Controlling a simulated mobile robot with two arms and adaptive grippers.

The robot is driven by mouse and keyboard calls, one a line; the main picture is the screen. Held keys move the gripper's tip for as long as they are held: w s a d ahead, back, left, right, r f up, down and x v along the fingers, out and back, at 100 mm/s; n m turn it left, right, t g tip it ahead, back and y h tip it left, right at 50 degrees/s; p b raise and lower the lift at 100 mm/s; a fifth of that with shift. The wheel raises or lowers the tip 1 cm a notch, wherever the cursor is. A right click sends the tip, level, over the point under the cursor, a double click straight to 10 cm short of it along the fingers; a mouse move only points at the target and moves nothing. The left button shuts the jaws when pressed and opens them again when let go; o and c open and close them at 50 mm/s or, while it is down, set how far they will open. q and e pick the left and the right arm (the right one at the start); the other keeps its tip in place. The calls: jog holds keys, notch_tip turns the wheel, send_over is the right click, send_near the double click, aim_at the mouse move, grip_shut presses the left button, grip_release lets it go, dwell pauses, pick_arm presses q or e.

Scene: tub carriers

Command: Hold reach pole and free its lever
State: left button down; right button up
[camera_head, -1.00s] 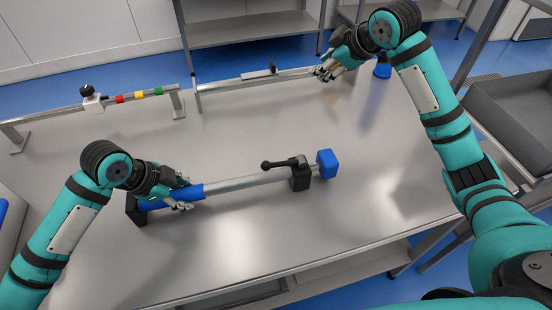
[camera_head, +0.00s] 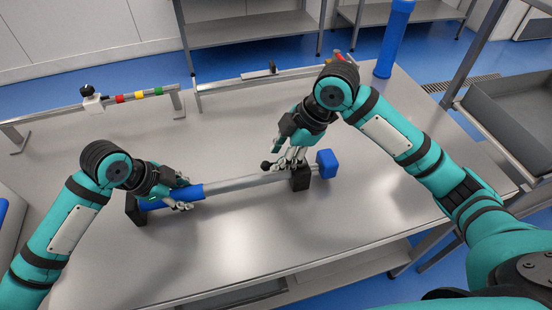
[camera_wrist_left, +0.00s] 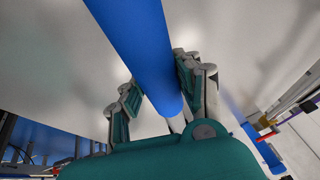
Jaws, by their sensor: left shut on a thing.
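The reach pole (camera_head: 233,184) lies across the steel table, with a blue grip (camera_head: 190,192) on its left part and a blue block at its right end (camera_head: 327,162). My left gripper (camera_head: 183,197) is shut around the blue grip; the left wrist view shows the blue grip (camera_wrist_left: 155,50) between its fingers. A black clamp (camera_head: 300,180) sits on the pole near the right end. Its lever's knob (camera_head: 266,165) shows left of my right gripper (camera_head: 291,163), whose fingers hang over the lever and clamp and hide most of the lever. Whether those fingers touch it is unclear.
A rail with red, yellow and green bands (camera_head: 139,95) stands at the back left, and another rail (camera_head: 250,80) beside it. A tall blue cylinder (camera_head: 394,40) stands at the back right. The front of the table is clear.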

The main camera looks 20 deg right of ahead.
jog(key=shift+x, duration=1.3)
jog(key=shift+w+d+r, duration=0.1)
grip_shut()
